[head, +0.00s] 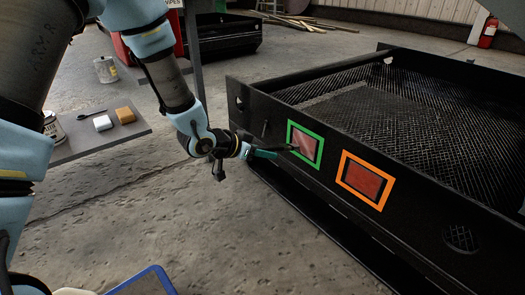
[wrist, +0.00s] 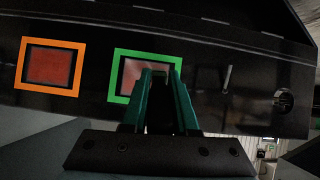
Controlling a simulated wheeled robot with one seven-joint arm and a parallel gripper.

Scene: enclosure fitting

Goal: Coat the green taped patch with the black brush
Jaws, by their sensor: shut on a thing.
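The green taped patch (head: 304,145) is a pale reddish rectangle framed in green tape on the black enclosure's side wall (head: 410,210). It also shows in the wrist view (wrist: 131,75), partly covered by my fingers. My gripper (head: 272,154) has green fingers, which stand in front of the patch in the wrist view (wrist: 161,74). It is shut on the black brush (head: 289,148), a thin dark shape reaching toward the patch's left edge. Most of the brush is hidden by the fingers. I cannot tell whether its tip touches the surface.
An orange taped patch (head: 365,181), darker red, is right of the green one. The enclosure has an open mesh top (head: 400,100). A blue-rimmed tray (head: 165,279) is at the bottom.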

